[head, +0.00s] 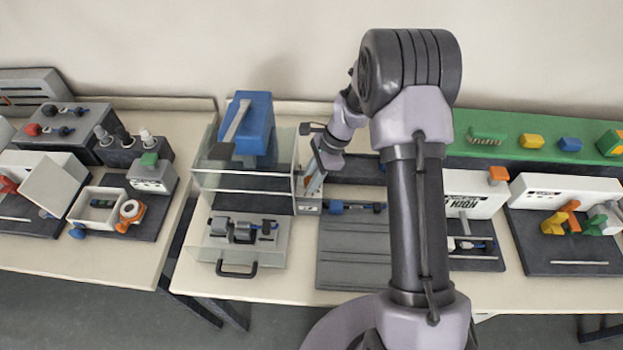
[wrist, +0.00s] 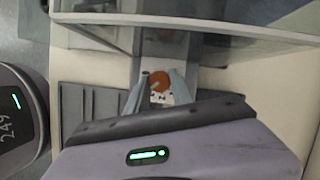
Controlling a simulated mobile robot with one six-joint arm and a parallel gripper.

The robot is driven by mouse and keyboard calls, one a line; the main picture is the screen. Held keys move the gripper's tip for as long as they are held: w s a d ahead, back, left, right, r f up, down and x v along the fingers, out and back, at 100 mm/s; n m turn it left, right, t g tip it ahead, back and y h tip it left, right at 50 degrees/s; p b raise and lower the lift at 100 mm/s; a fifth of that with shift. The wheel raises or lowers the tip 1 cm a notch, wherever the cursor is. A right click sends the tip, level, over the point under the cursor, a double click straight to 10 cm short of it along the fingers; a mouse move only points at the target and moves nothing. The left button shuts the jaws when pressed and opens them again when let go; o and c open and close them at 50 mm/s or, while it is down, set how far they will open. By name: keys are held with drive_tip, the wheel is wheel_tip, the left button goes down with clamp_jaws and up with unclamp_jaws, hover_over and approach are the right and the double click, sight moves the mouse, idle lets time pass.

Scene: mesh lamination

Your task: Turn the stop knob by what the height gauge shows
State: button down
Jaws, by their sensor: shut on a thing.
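My gripper (head: 320,168) is at the right side of a clear-walled press in the head view. In the wrist view its two grey fingers (wrist: 158,92) are shut on an orange-brown round knob (wrist: 160,81), which I take to be the stop knob. The knob sits on a narrow grey upright with a pale, marked face below it. The fingers cover part of the knob, and its turn angle cannot be read. I cannot make out a height gauge or its reading for certain in either view.
The blue press (head: 254,128) stands behind clear guards. A clear drawer (head: 272,249) with metal parts and a black handle juts toward me. A ribbed grey mat (head: 353,262) lies right of it. Fixtures with orange and green parts (head: 574,222) stand farther right.

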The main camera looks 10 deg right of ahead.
drive_tip(key=m+t, duration=0.1)
drive_tip(key=m, duration=0.2)
drive_tip(key=m+t+b, duration=0.1)
drive_tip(key=m, duration=0.2)
drive_tip(key=shift+s+a+m+h, duration=0.1)
drive_tip(key=shift+s+m+h, duration=0.1)
drive_tip(key=shift+m+h, duration=0.1)
drive_tip(key=m+t, duration=0.1)
drive_tip(key=m, duration=0.2)
drive_tip(key=m+t+h, duration=0.1)
drive_tip(key=m, duration=0.2)
drive_tip(key=shift+a+h, duration=0.1)
drive_tip(key=shift+h, duration=0.2)
